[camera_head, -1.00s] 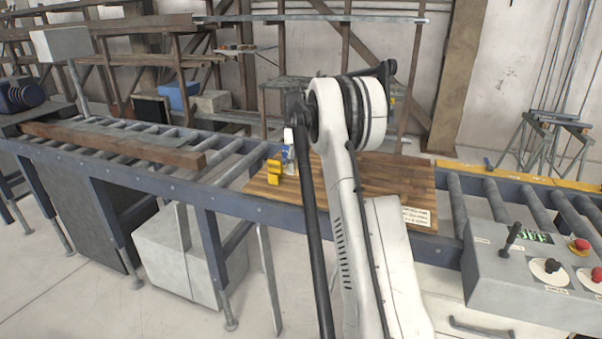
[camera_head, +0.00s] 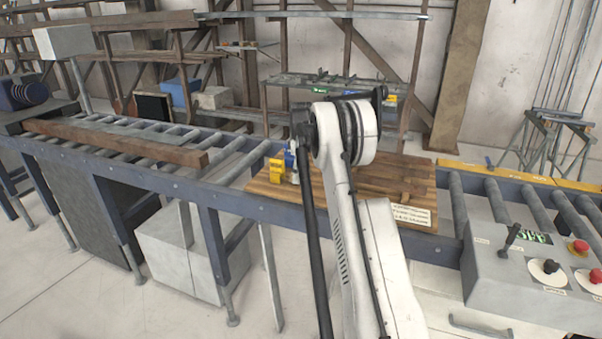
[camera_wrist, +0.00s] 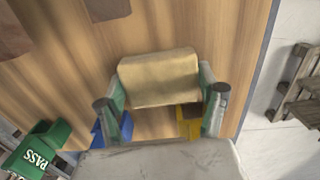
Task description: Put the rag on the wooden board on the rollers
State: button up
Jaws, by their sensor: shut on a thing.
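The wooden board (camera_head: 270,192) lies flat across the rollers in the middle of the conveyor. It fills much of the wrist view (camera_wrist: 190,30). My gripper (camera_wrist: 162,98) is over the board, its two fingers on either side of a tan, folded rag (camera_wrist: 158,75). The fingers are shut on the rag. I cannot tell whether the rag touches the board. In the head view my arm hides the rag and most of the gripper. A yellow object (camera_head: 276,172) stands on the board's left part, and shows behind the fingers in the wrist view (camera_wrist: 190,122).
A blue object (camera_wrist: 120,130) and a green PASS item (camera_wrist: 40,148) are near the gripper. Dark brown pieces (camera_wrist: 105,8) lie on the board. A long beam (camera_head: 115,145) rests on the left rollers. A control box (camera_head: 530,265) is at right.

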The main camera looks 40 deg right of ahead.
jog(key=shift+f, duration=0.2)
jog(key=o, duration=1.2)
jog(key=shift+c, duration=0.2)
jog(key=shift+r, duration=0.15)
